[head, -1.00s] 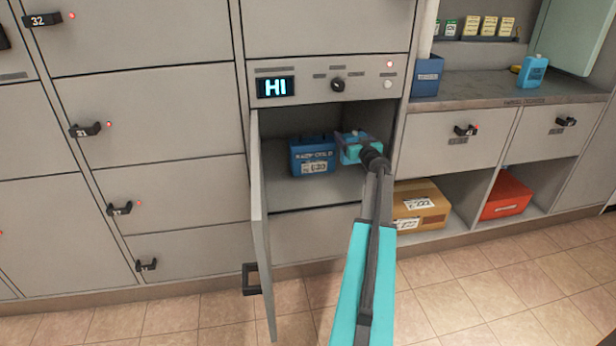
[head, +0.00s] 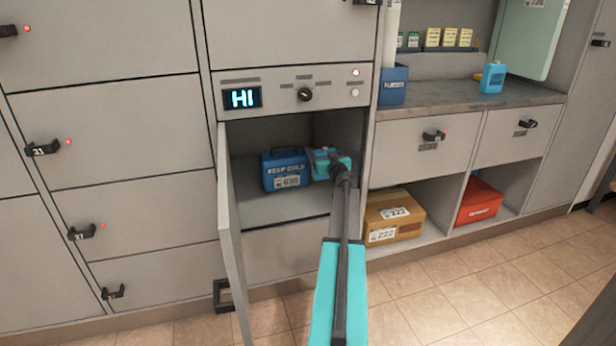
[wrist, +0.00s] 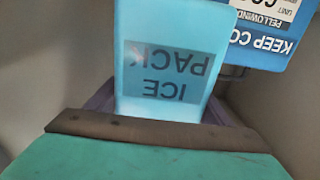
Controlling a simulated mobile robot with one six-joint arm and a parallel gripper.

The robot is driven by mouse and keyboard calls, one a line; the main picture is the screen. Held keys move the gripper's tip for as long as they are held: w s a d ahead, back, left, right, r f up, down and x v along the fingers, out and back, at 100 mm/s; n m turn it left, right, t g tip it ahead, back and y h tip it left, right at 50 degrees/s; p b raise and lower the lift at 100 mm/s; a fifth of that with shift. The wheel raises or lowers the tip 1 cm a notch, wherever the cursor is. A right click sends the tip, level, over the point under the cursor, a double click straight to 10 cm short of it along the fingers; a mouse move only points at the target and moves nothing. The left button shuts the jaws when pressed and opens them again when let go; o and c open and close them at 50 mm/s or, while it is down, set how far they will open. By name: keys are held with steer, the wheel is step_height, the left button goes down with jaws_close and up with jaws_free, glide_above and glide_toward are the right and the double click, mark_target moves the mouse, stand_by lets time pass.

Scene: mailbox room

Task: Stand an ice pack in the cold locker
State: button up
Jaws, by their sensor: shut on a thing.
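The cold locker stands open, its door (head: 232,230) swung out to the left. Its floor (head: 265,210) shows in the head view. My gripper (head: 325,161) is inside, right of a blue "KEEP COLD" box (head: 286,170). In the wrist view my gripper is shut on a light blue ice pack (wrist: 168,58), whose "ICE PACK" label appears upside down. The blue box (wrist: 262,42) shows beyond it to the upper right.
A panel above the opening has a display (head: 243,98) reading "HI" and a black knob (head: 305,94). On the counter (head: 450,98) at right are a blue bin (head: 393,86) and a light blue container (head: 493,77). A cardboard parcel (head: 394,216) and red box (head: 479,201) sit below.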

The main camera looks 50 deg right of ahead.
steer(key=shift+f+b, duration=0.4)
steer(key=shift+f, duration=1.35)
steer(key=shift+f+b, duration=0.85)
steer(key=shift+f, duration=1.6)
steer(key=shift+f+b, duration=0.2)
steer(key=shift+b, duration=0.15)
steer(key=o, duration=1.3)
steer(key=shift+r+p, duration=0.25)
steer(key=shift+p, duration=0.15)
steer(key=p+v, duration=0.1)
steer(key=v, duration=1.1)
steer(key=shift+f, duration=0.1)
